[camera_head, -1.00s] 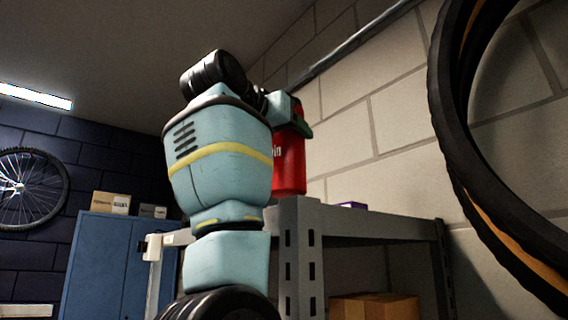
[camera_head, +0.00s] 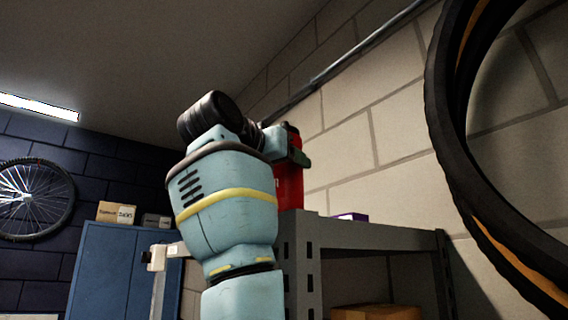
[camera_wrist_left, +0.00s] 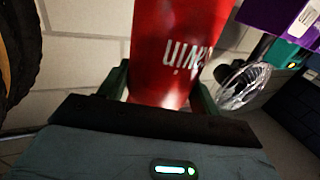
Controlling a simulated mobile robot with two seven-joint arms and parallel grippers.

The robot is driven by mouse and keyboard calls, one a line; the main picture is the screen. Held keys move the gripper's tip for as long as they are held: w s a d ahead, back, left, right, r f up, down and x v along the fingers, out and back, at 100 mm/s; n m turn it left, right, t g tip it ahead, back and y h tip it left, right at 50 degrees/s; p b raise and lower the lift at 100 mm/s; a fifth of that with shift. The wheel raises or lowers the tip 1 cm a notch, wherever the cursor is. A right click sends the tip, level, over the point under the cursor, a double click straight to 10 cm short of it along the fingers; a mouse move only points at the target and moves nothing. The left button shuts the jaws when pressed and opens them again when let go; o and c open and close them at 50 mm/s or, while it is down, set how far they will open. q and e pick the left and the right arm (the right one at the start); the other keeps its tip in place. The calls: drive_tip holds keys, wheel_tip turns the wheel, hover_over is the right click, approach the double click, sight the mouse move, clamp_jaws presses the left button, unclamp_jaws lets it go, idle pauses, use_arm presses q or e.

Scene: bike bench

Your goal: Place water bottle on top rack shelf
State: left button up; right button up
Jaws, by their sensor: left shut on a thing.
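The red water bottle (camera_head: 290,182) is upright at the top of the grey rack (camera_head: 345,236), near its front left corner. My left arm hides part of it, and I cannot tell whether its base touches the shelf. My left gripper (camera_head: 300,157) is shut around the bottle's upper part. In the left wrist view the red bottle (camera_wrist_left: 175,50) with white lettering sits between the green fingers (camera_wrist_left: 160,88). My right gripper is not in view.
A purple box (camera_head: 350,216) lies on the top shelf right of the bottle. A cardboard box (camera_head: 375,312) is on a lower level. A large tire (camera_head: 450,130) hangs at the right. A blue cabinet (camera_head: 100,270) stands at the left.

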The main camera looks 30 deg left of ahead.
use_arm(q)
drive_tip(key=shift+w+a+f, duration=0.25)
drive_tip(key=shift+w+a, duration=0.05)
drive_tip(key=shift+w, duration=0.1)
drive_tip(key=o, duration=0.7)
drive_tip(key=shift+w+a, duration=0.1)
drive_tip(key=shift+c, duration=0.2)
drive_tip(key=shift+o, duration=1.7)
drive_tip(key=shift+s+d+r, duration=0.15)
drive_tip(key=shift+s+d, duration=0.2)
drive_tip(key=shift+s, duration=0.05)
drive_tip(key=shift+w+a, duration=0.15)
drive_tip(key=s, duration=1.2)
